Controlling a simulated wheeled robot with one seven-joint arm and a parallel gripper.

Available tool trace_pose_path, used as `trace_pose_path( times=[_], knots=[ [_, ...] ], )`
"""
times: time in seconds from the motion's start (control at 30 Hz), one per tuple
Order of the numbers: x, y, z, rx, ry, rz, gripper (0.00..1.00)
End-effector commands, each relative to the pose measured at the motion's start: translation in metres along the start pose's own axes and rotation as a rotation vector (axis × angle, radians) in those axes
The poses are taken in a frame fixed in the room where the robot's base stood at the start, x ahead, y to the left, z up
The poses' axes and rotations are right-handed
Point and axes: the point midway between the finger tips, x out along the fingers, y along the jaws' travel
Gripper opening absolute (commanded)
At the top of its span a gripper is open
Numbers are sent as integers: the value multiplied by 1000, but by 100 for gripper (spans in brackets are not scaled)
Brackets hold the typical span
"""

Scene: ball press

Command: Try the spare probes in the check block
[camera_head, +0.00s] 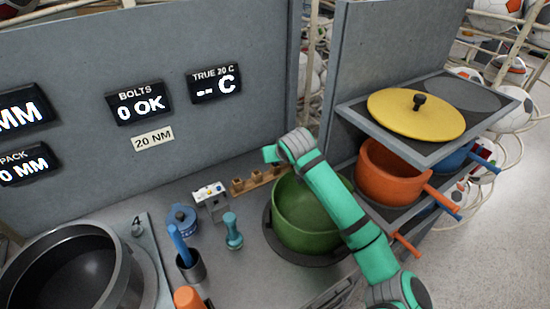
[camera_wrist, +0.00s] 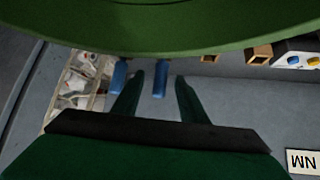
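My gripper (camera_wrist: 159,88) is open in the wrist view, its two dark green fingers apart. A blue upright handle, which looks like a probe (camera_wrist: 160,78), shows between the fingertips; I cannot tell how far beyond them it is. A second blue probe (camera_wrist: 118,76) stands just left of the left finger. A wooden rack (camera_head: 257,182) with small square holders stands along the back of the bench, and two empty holders show in the wrist view (camera_wrist: 258,55). A pale block with coloured knobs (camera_head: 210,197), perhaps the check block, stands left of the rack. My arm hides the fingers in the head view.
A green pot (camera_head: 298,218) lies close under my arm and fills the top of the wrist view. A teal peg-shaped tool (camera_head: 233,231), blue lidded pot (camera_head: 181,220) and tool cup (camera_head: 190,268) stand left. The grey back panel (camera_head: 220,125) bounds the bench.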

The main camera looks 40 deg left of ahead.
Motion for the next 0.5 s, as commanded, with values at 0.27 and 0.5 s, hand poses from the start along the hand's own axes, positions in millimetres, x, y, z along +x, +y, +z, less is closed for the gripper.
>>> trace_pose_path(
  times=[0.27,0.5],
  knots=[
    [19,0,0,-2,1,2,39],
    [52,-2,2,-2,1,1,39]
  ],
)
